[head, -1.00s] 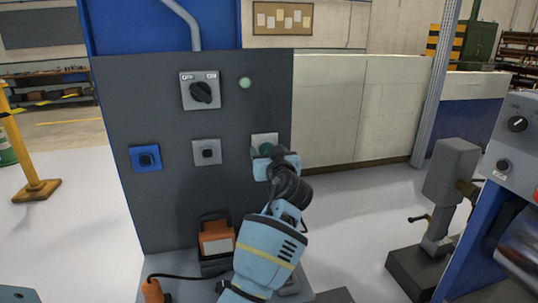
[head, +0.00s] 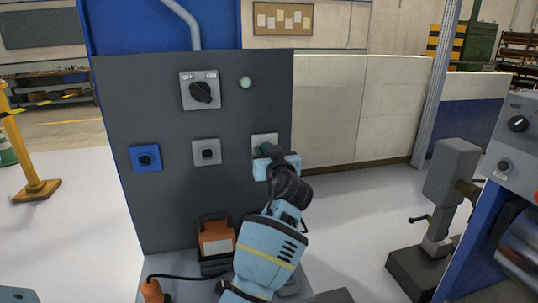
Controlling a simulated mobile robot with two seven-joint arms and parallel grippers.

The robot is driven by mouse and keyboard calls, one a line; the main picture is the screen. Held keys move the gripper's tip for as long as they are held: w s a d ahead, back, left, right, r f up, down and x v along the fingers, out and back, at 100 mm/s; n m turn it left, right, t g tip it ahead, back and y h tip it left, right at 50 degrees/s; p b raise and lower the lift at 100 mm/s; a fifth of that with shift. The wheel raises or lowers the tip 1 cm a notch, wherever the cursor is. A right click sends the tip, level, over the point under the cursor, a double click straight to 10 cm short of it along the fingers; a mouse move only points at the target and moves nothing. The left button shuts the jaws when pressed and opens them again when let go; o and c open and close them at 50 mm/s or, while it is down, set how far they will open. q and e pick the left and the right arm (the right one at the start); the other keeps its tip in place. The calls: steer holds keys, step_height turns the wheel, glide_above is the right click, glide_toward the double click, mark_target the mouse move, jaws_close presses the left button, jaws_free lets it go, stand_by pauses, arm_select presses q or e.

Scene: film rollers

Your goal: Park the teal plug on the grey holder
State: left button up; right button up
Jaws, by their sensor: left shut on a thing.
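The teal plug (head: 264,149) shows as a small dark teal patch in front of the pale grey square socket at the right of the dark panel. My left gripper (head: 269,159) is shut on it, and its fingers and wrist hide most of the plug. I cannot tell whether the plug is still seated in that socket. The grey holder is not clearly identifiable. A grey square fitting (head: 206,152) with a dark centre sits in the middle of the panel. A grey piece also shows low on the ledge, partly behind my forearm. My right gripper is not in view.
The dark panel (head: 180,200) also carries a blue socket (head: 146,158), a rotary switch (head: 200,91) and a pale green lamp (head: 245,83). An orange-and-black box (head: 216,240) and an orange corded plug (head: 153,290) are below. A grey machine (head: 446,185) stands right.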

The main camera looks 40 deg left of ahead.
arm_select(q)
steer(key=shift+s+d+f, duration=0.1)
steer(key=shift+d, duration=0.15)
steer(key=shift+s+d, duration=0.35)
steer(key=shift+v, duration=0.8)
steer(key=shift+s+d, duration=0.25)
steer(key=shift+d, duration=0.1)
steer(key=shift+p+v, duration=0.3)
steer(key=shift+v, duration=0.7)
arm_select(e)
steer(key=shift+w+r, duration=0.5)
arm_select(q)
steer(key=shift+s, duration=0.1)
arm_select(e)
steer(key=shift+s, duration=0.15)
